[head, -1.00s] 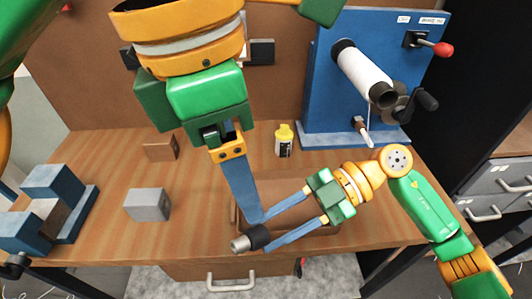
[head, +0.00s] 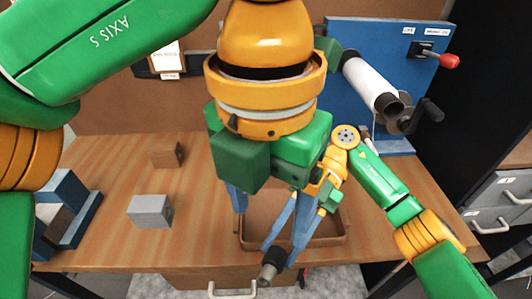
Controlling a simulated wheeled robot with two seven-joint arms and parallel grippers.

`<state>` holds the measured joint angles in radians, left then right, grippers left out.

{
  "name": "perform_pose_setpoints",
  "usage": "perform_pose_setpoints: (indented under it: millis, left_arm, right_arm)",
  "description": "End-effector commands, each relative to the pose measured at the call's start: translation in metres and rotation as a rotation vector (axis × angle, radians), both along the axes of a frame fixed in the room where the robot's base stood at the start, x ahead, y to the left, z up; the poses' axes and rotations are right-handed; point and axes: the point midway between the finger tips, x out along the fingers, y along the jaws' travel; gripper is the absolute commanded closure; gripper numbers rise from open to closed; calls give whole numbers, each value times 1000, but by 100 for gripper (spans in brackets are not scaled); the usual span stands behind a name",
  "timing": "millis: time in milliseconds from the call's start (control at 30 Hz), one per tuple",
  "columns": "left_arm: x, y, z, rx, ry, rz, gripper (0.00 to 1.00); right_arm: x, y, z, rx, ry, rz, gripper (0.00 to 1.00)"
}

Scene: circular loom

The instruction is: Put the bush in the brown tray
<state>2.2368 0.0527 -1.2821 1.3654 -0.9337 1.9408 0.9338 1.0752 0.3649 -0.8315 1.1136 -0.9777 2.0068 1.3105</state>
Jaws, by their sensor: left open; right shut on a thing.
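The bush (head: 274,259), a short black cylinder with a grey end, is in my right gripper (head: 279,249). The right gripper's blue fingers are shut on it, over the table's front edge and in front of the tray. The brown tray (head: 338,238) lies on the table behind the bush, with its right part and front rim visible. My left gripper (head: 268,228) is open above the tray, with its fingers pointing down. Its green body hides part of the tray, and its fingers overlap the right gripper's in the picture, so I cannot tell whether they touch.
A grey block (head: 150,211) and a brown block (head: 167,155) stand on the table at left. A blue-grey fixture (head: 70,205) sits at the far left. A blue machine panel (head: 345,35) with a white roller (head: 370,85) and crank stands at back right.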

Motion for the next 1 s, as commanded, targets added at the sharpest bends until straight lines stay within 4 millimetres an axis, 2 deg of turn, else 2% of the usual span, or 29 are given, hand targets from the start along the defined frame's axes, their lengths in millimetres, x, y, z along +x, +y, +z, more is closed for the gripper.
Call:
perform_pose_setpoints:
  millis: [167,400,533,700,933,967,1000]
  left_arm:
    - [-1,-1,-23,16,5,74,23]
    - [-2,-1,-84,16,5,71,23]
    - [-2,-1,-108,14,6,71,23]
    - [-2,-2,-122,12,4,71,23]
    - [-2,-2,-123,12,4,71,23]
    - [-2,-2,-123,12,4,71,28]
    - [-2,-2,-123,12,4,71,39]
  right_arm:
    - [0,0,0,0,0,-1,100]
    - [0,0,0,0,1,-2,100]
    - [0,0,0,0,1,-2,100]
    - [0,0,0,0,1,-2,100]
    - [0,0,0,0,1,-2,100]
    - [0,0,0,0,1,-2,100]
    - [0,0,0,0,1,-2,100]
